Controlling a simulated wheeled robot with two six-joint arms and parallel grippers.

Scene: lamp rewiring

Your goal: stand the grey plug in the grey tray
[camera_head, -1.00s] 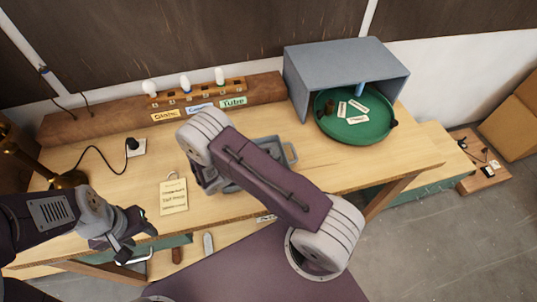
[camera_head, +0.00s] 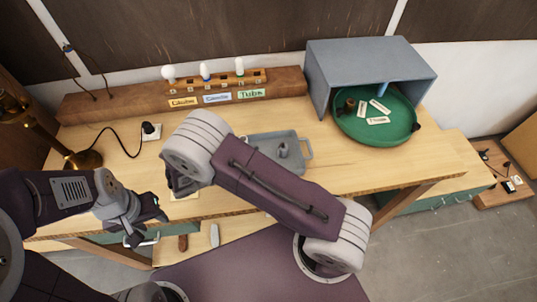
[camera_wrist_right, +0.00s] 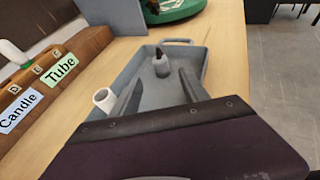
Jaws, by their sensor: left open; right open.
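The grey tray (camera_head: 308,154) lies on the bench right of centre, partly hidden by my right arm. The grey plug (camera_head: 283,150) stands in it; in the right wrist view the plug (camera_wrist_right: 162,66) looks upright with its dark end up, on the tray floor near the handle end of the tray (camera_wrist_right: 135,70). My right gripper (camera_wrist_right: 160,92) is open, its two fingers apart and pointing toward the plug, with nothing visible between the tips. In the head view its fingers are mostly hidden by the arm. My left gripper (camera_head: 138,228) is open and empty at the bench's front edge.
A white cylinder (camera_wrist_right: 104,98) is by the tray's near-left side. A black plug (camera_head: 150,130) with a cord sits on a white plate. A bulb rack (camera_head: 215,82) stands at the back. A green round tray (camera_head: 375,128) sits under a grey hood (camera_head: 370,60).

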